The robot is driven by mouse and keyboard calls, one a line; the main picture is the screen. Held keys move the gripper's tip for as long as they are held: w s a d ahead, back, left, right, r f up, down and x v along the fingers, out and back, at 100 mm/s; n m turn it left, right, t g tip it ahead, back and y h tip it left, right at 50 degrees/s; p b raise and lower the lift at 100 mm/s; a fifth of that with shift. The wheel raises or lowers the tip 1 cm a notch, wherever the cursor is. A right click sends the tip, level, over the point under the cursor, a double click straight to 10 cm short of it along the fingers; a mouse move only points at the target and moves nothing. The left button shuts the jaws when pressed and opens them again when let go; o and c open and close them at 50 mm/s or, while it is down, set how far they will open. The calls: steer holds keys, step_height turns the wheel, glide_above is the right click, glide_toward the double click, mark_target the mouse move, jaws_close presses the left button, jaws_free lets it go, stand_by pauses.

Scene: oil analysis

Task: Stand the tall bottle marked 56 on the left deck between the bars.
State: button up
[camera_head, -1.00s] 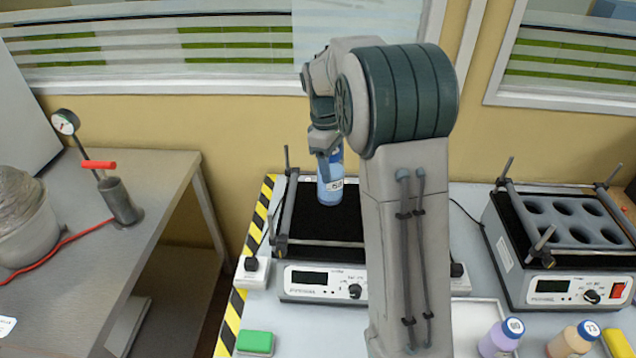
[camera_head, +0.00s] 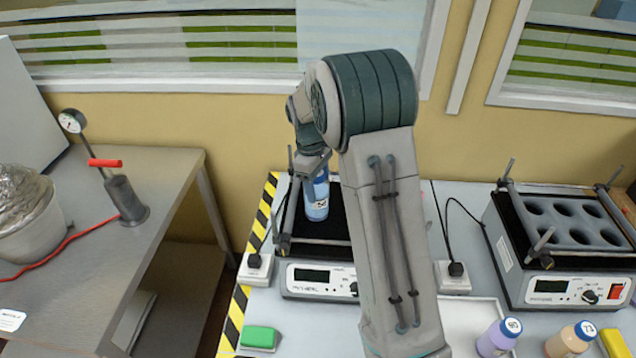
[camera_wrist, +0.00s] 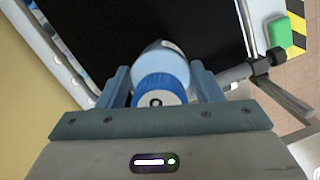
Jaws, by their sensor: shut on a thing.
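A blue bottle (camera_head: 317,203) with a white label is in my gripper (camera_head: 318,172), over the black top of the left deck (camera_head: 330,232). The label number is too small to read for sure. In the wrist view my gripper (camera_wrist: 162,90) has one finger on each side of the bottle (camera_wrist: 162,75), and its blue cap faces the camera. The bottle looks about upright. I cannot tell whether its base touches the deck. Bars run along the deck's sides, the left one (camera_head: 289,205) close beside the bottle. My arm hides the deck's right part.
A second shaker (camera_head: 560,290) with a holed block stands at the right. A purple bottle (camera_head: 497,338) and a beige bottle (camera_head: 572,340) are at the front right. A green block (camera_head: 258,338) lies at the front left. A side table (camera_head: 150,240) holds a pump.

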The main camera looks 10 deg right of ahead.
steer(key=o, duration=1.2)
steer(key=shift+f, duration=0.1)
steer(key=r, duration=0.4)
steer(key=a+r, duration=0.1)
steer(key=r, duration=0.2)
steer(key=w+r+b, duration=0.1)
steer(key=r, duration=0.3)
steer(key=shift+a+r, duration=0.15)
steer(key=shift+r, duration=0.55)
steer(key=s+r+m+t+y, duration=0.1)
steer(key=s+r+m, duration=0.1)
steer(key=s, duration=0.5)
steer(key=s+r+m+t, duration=0.1)
steer(key=s+r+m, duration=0.15)
steer(key=s, duration=0.45)
steer(key=shift+s+d+f+m+t, duration=0.2)
steer(key=shift+s+f+m+t, duration=0.5)
steer(key=shift+s, duration=1.8)
steer(key=shift+s+d+f+m+t, duration=0.15)
steer(key=shift+s+f+m, duration=0.85)
steer(key=shift+s, duration=1.45)
steer(key=shift+s+d+f+m+t, duration=0.2)
steer(key=shift+s+f+m+t, duration=0.5)
steer(key=shift+s, duration=1.8)
